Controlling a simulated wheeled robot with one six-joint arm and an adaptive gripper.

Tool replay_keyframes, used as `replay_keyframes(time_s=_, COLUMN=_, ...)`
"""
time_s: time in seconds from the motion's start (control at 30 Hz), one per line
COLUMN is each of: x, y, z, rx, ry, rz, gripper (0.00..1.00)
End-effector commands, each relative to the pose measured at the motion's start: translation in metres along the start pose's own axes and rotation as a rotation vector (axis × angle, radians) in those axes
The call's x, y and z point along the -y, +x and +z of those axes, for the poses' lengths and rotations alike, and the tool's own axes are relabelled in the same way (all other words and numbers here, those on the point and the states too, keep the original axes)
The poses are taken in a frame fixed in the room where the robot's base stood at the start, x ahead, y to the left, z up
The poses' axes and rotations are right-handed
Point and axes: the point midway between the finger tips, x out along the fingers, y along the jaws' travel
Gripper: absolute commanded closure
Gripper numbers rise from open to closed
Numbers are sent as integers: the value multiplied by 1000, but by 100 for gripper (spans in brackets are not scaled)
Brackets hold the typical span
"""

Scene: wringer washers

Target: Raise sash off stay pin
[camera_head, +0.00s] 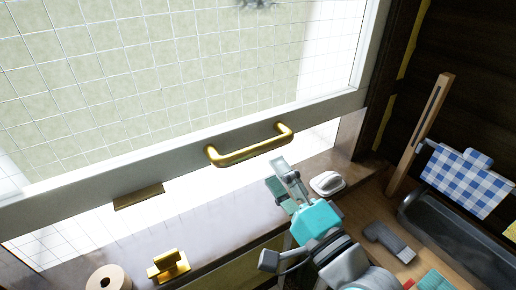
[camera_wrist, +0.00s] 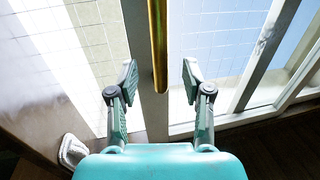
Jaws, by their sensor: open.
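The sash (camera_head: 180,170) is a pale grey framed window standing above the sill, with a bright gap below its bottom rail. A brass bar handle (camera_head: 250,152) is fixed to the rail. A brass plate (camera_head: 139,196) sits at the rail's lower left. A brass fitting (camera_head: 168,266) stands on the sill below it; I cannot make out a separate stay pin. My gripper (camera_head: 281,180) is open and empty, just below the handle's right end. In the wrist view the handle (camera_wrist: 158,40) runs between the spread fingers (camera_wrist: 160,80); contact does not show.
A white soap-like block (camera_head: 327,183) lies on the sill right of my gripper. A wooden roll (camera_head: 107,278) stands at lower left. At right are a wooden post (camera_head: 420,133), a checked cloth (camera_head: 466,181), a dark trough (camera_head: 455,240) and a grey block (camera_head: 388,242).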

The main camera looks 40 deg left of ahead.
Motion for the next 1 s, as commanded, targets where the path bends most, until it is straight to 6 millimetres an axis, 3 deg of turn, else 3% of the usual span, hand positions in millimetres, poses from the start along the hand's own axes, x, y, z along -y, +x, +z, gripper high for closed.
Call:
replay_keyframes(time_s=0.2, x=0, y=40, z=0, rx=2, ry=0, rz=0, gripper=50)
replay_keyframes(time_s=0.4, x=0, y=65, z=0, rx=-1, ry=-1, rz=-1, gripper=50)
replay_keyframes(time_s=0.83, x=0, y=74, z=-1, rx=-2, ry=-1, rz=0, gripper=50)
replay_keyframes(time_s=0.87, x=0, y=74, z=-1, rx=-2, ry=-1, rz=0, gripper=53)
replay_keyframes(time_s=1.0, x=0, y=74, z=-1, rx=-2, ry=-1, rz=0, gripper=88)
